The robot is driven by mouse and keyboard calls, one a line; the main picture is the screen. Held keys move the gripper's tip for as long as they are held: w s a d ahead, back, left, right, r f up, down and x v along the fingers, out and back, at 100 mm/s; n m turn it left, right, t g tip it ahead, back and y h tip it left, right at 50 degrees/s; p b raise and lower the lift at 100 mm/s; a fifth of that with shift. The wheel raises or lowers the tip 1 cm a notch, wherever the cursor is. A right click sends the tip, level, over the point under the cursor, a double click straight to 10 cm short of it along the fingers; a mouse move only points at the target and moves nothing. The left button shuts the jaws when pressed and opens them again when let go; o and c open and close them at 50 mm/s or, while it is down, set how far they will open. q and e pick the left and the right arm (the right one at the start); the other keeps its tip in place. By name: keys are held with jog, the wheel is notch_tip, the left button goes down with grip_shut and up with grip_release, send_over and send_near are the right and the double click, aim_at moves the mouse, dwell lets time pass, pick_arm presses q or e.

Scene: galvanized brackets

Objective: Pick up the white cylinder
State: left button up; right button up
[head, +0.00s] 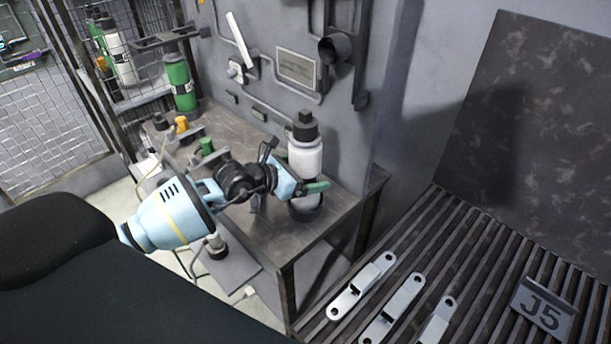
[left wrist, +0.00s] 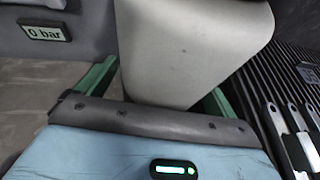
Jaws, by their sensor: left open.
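The white cylinder (head: 306,160) with a black cap stands upright on the dark metal table (head: 310,241) near the wall. My left gripper (head: 309,190) is at its lower part in the head view, with one green finger crossing in front of it. In the left wrist view the cylinder (left wrist: 190,50) fills the middle, between the two green fingers of my open left gripper (left wrist: 155,85). I cannot tell whether either finger touches it. Part of the cylinder's lower body is hidden by the gripper. My right gripper is not in view.
A green cylinder (head: 181,85) stands at the table's back left, with small valves nearby. A grey wall with pipes rises right behind the table.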

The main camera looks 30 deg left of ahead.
pick_arm(q)
grip_shut()
jog(key=shift+w+r, duration=0.1)
jog(key=shift+r, duration=0.25)
dwell(0.3)
